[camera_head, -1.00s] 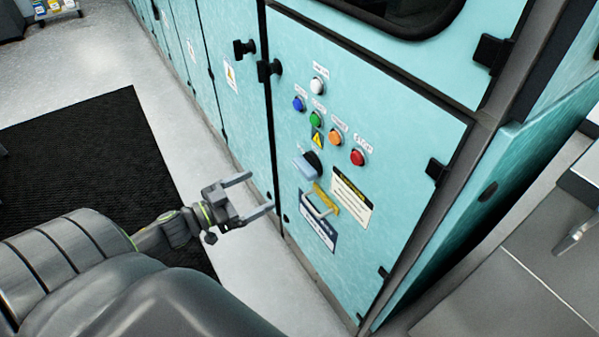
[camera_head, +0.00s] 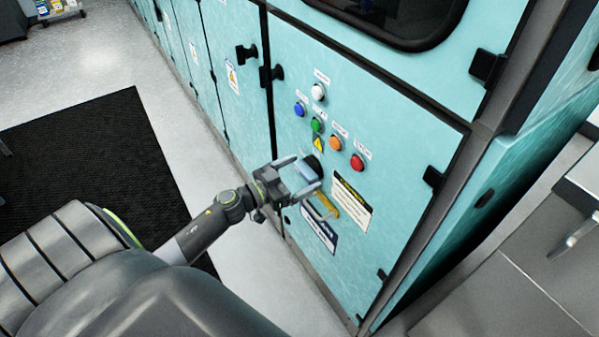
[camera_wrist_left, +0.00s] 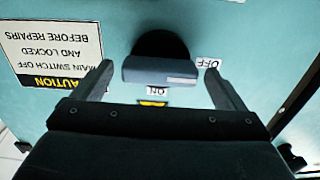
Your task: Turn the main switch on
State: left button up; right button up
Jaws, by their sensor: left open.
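The main switch (camera_head: 309,171) is a blue-grey handle on a round black base on the turquoise cabinet door. In the left wrist view, which sees it upside down, the switch handle (camera_wrist_left: 158,71) lies level in the picture. The white mark at its right end points towards the OFF label (camera_wrist_left: 207,62). The ON label (camera_wrist_left: 157,91) is just below the handle there. My left gripper (camera_head: 307,173) is open, with one finger on each side of the handle. In the wrist view gaps show between the fingers and the handle ends. My right gripper is not in view.
White, blue, green, orange and red buttons (camera_head: 357,162) sit above the switch. A caution sign (camera_head: 350,204) and a yellow-handled part (camera_head: 328,203) are below it. Black latches and hinges (camera_head: 433,178) stick out at the door edges. The floor in front (camera_head: 190,160) is clear.

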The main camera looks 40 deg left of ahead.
pick_arm(q)
jog(key=shift+w, duration=0.15)
jog(key=shift+c, duration=0.4)
jog(key=c, duration=0.9)
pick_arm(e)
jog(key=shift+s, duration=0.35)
